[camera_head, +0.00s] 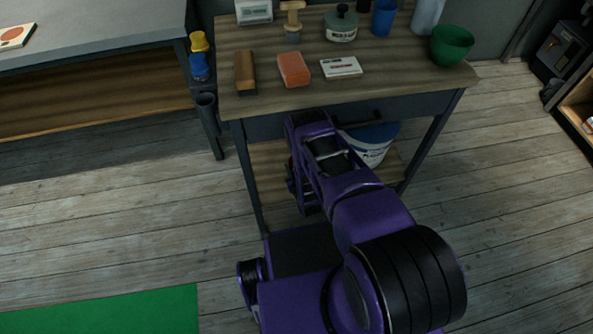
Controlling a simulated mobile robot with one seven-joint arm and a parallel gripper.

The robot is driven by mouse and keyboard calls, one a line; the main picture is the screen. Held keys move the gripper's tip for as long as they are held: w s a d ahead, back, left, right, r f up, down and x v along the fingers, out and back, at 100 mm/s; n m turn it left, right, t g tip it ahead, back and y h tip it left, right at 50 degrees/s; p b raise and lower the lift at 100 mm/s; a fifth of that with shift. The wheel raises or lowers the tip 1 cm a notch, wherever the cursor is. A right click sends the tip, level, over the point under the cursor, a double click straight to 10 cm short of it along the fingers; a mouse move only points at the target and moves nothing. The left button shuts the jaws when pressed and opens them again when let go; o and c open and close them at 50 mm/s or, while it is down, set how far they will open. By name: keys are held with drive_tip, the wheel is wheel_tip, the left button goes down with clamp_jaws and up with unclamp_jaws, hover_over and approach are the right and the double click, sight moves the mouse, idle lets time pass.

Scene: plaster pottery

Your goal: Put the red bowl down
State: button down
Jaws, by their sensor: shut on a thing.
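I see no red bowl in the head view. My purple arm reaches forward over the floor to the front edge of the wooden-topped table (400,85), and its far part bends down below the tabletop. My gripper is not visible; the arm's own links may hide it and whatever it holds. A reddish-orange block (293,69) lies on the table near its front edge; it is not a bowl.
On the table are a green bowl (451,46) at the right, a blue cup (384,18), a lidded jar (341,25), a white box (341,68) and a brown block (245,72). A bucket (368,145) stands beneath. The table's front right is clear.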

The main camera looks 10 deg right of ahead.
drive_tip(key=shift+f+b, duration=0.7)
drive_tip(key=shift+f, duration=1.75)
drive_tip(key=c, duration=0.8)
unclamp_jaws()
drive_tip(key=shift+f, duration=0.1)
drive_tip(key=shift+c, duration=0.2)
